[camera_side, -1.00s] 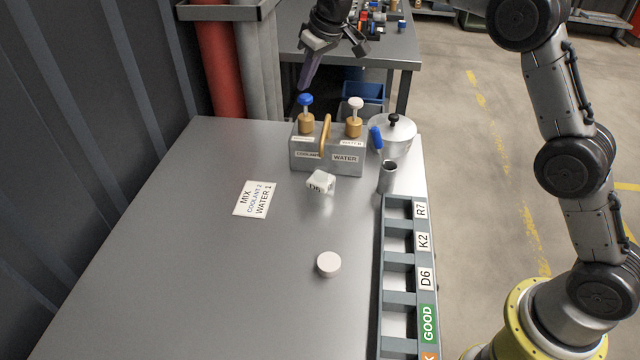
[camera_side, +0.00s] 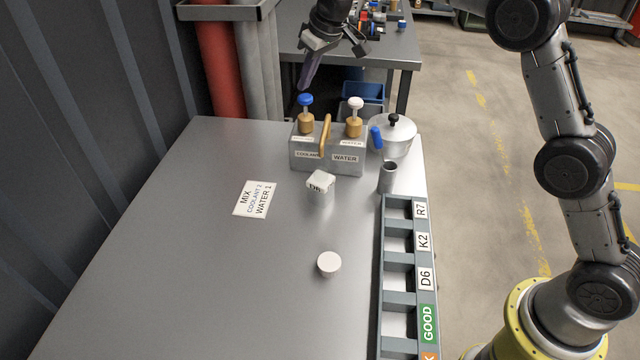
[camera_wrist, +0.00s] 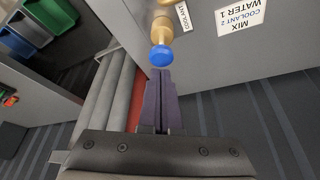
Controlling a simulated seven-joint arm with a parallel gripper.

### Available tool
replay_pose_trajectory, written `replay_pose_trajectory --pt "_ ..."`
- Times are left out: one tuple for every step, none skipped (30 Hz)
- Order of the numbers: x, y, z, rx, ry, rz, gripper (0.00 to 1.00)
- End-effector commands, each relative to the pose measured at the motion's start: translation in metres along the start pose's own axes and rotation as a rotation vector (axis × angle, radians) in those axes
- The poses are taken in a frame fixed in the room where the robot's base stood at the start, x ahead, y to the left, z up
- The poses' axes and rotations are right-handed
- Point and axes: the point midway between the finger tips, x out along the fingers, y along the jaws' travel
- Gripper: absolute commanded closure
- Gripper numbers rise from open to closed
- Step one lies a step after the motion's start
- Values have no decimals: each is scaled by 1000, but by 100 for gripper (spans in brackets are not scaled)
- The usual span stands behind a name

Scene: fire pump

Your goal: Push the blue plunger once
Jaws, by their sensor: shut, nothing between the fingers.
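The blue plunger (camera_side: 305,100) stands upright on a brass base at the left of the pump block (camera_side: 328,158), above the coolant label. A white plunger (camera_side: 355,103) stands at the right, above the water label. My gripper (camera_side: 303,88) is shut and empty, its purple fingers pointing down just above the blue plunger. In the wrist view the fingertips (camera_wrist: 158,72) reach the edge of the blue knob (camera_wrist: 161,56). I cannot tell whether they touch it.
A brass spout (camera_side: 325,135) rises between the plungers. A lidded pot (camera_side: 392,137) and a grey cup (camera_side: 388,177) stand to the right, behind a labelled rack (camera_side: 398,270). The table's left side is clear.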

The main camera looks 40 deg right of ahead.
Motion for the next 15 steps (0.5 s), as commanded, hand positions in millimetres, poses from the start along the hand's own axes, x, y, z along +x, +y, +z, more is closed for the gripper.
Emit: replay_pose_trajectory --pt "0 0 0 0 0 0 100" --pt "0 0 0 0 0 0 100" --pt "0 0 0 0 0 0 100" --pt "0 0 0 0 0 0 100" --pt "0 0 0 0 0 0 100" --pt "0 0 0 0 0 0 100" --pt "0 0 0 0 0 0 100" --pt "0 0 0 0 0 0 100" --pt "0 0 0 0 0 0 100" --pt "0 0 0 0 0 0 100" --pt "1 0 0 0 0 0 100" --pt "1 0 1 0 0 0 100" --pt "2 0 1 0 0 0 100" --pt "3 0 1 0 0 0 100" --pt "4 0 2 0 0 0 100"
